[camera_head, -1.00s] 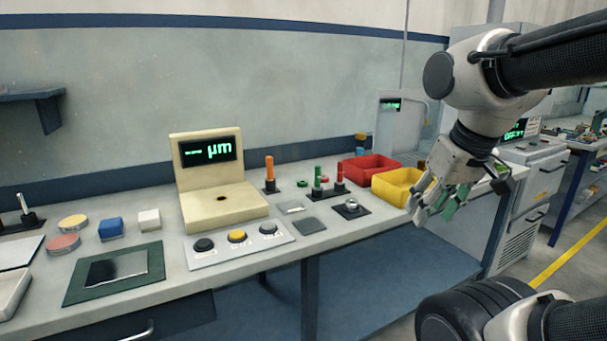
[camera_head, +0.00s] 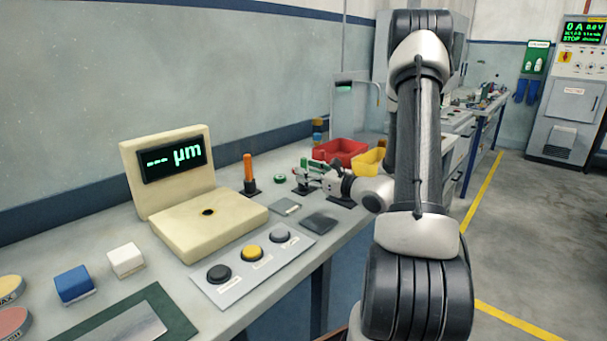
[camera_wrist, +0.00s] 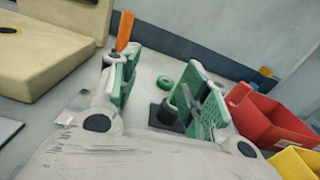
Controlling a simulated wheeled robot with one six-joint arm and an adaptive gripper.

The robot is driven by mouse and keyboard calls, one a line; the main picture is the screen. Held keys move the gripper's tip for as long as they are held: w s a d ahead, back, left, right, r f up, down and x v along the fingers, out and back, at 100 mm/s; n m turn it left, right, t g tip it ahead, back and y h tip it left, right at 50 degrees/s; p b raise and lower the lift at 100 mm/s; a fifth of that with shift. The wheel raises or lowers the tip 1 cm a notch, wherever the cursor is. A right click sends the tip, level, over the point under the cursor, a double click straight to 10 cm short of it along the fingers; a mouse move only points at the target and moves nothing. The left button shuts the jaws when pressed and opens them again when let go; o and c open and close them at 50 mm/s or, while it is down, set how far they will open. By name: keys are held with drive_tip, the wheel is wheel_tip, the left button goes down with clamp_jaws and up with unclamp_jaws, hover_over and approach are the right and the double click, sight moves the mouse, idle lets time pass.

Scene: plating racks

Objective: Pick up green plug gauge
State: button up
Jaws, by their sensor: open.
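A green upright shape (camera_head: 303,166), which looks like the green plug gauge, stands over a small black base on the bench in the head view. My gripper (camera_head: 312,172) is low over the bench right at it, with the arm coming in from the right. In the wrist view my gripper (camera_wrist: 160,90) is open, with green pads on both fingers. A black stand (camera_wrist: 166,117) with a dark collar shows between the fingers, nearer the right one. The gauge's green part is hard to tell from the right finger's green pad there. I cannot tell whether they touch.
An orange plug gauge (camera_head: 249,170) stands in a black base to the left. A red bin (camera_head: 340,150) and a yellow bin (camera_head: 369,162) are close on the right. The cream display gauge (camera_head: 205,215) stands left.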

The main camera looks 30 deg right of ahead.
sight(306, 168)
drive_tip(key=d+h, duration=0.1)
drive_tip(key=d+f+m, duration=0.1)
drive_tip(key=w+d+f+m+h, duration=0.1)
drive_tip(key=d, duration=0.1)
drive_tip(key=shift+d+f+t+h, duration=0.1)
drive_tip(key=shift+t+h, duration=0.2)
drive_tip(key=shift+t, duration=0.1)
drive_tip(key=shift+w+m, duration=0.3)
drive_tip(key=shift+w, duration=0.7)
drive_tip(key=w, duration=0.2)
drive_tip(key=w+a, duration=0.1)
drive_tip(key=w, duration=0.2)
drive_tip(key=shift+w+a, duration=0.2)
drive_tip(key=shift+w, duration=0.05)
clamp_jaws()
